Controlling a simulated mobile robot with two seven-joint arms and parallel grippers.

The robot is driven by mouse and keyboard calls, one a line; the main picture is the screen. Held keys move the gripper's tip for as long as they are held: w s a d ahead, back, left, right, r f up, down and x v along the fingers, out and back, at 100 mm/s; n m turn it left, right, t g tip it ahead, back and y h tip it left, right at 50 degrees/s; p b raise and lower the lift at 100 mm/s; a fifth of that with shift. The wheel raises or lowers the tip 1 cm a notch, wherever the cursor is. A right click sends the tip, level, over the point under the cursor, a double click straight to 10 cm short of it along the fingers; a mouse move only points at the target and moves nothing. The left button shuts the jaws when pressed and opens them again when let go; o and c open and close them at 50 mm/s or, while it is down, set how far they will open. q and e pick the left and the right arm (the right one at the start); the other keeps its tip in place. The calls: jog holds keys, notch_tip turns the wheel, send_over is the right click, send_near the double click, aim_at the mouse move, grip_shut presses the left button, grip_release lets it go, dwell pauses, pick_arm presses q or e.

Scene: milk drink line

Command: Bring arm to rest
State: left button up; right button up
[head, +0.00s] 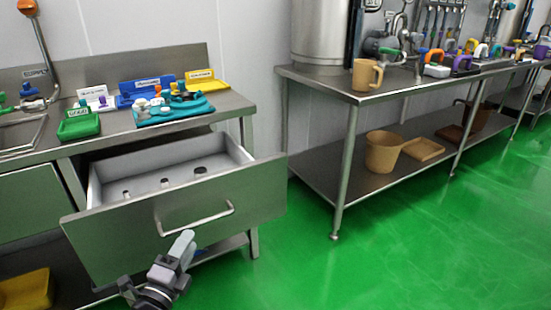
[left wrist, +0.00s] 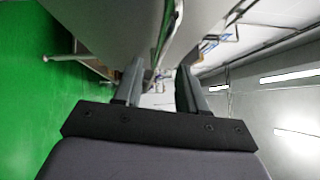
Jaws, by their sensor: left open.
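My left gripper (head: 182,246) is low in the head view, in front of the open drawer (head: 270,189) and just below its handle (head: 197,220). From the head view I cannot tell whether it touches the drawer front. In the left wrist view the two fingers (left wrist: 158,88) stand apart with nothing between them. A large pale surface close by fills the top of that view. My right gripper is not in view.
The drawer stands pulled out from the steel counter (head: 235,103), with a few small round items inside. A teal mat (head: 205,107) and a green tray (head: 78,127) sit on the counter. A steel table (head: 340,89) stands to the right. Green floor (head: 400,240) is clear.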

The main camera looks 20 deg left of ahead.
pick_arm(q)
jog(key=s+d+f+n+g+h, duration=0.2)
jog(key=s+d+f+n+g, duration=0.35)
jog(key=s+d+n, duration=0.3)
jog(key=s+d+f+n+g+h, duration=0.2)
jog(key=s+d+f+n+g, duration=0.2)
jog(key=s+d+f+n, duration=0.35)
notch_tip(320, 180, up, 13)
jog(key=a+p, duration=0.1)
jog(key=p, duration=1.4)
jog(key=shift+s+a+n+y, duration=0.25)
jog(key=shift+s+n+y, duration=0.05)
jog(key=shift+y, duration=0.1)
jog(key=shift+r+t, duration=0.1)
jog(key=shift+t, duration=0.15)
